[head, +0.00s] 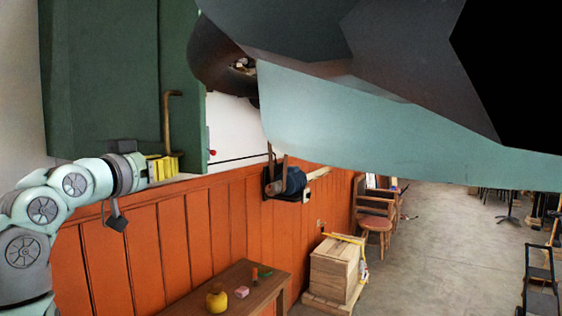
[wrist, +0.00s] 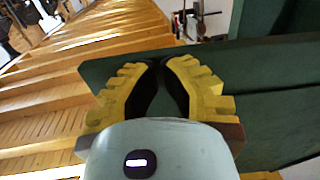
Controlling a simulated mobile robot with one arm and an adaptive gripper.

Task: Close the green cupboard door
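The green cupboard (head: 95,80) is at the upper left of the head view, above the orange panelled wall. A narrower green panel (head: 188,70), which looks like its door, has an upright brass-coloured handle (head: 168,125) near its left edge. How far the door stands open cannot be told. My gripper (head: 163,167) is just below the handle, close to the panel's lower part; touching cannot be told. In the wrist view my gripper's yellow fingers (wrist: 158,68) have their dark pads together at the tips, with nothing seen between them. A green panel (wrist: 262,120) lies behind them.
A wooden bench (head: 245,283) with a yellow pot (head: 216,298) and small items stands below. A dark device (head: 285,182) is mounted on the orange wall (head: 180,225). A wooden crate (head: 335,268) stands farther right. Open floor (head: 440,260) lies at right. A large teal and dark shape blocks the upper right.

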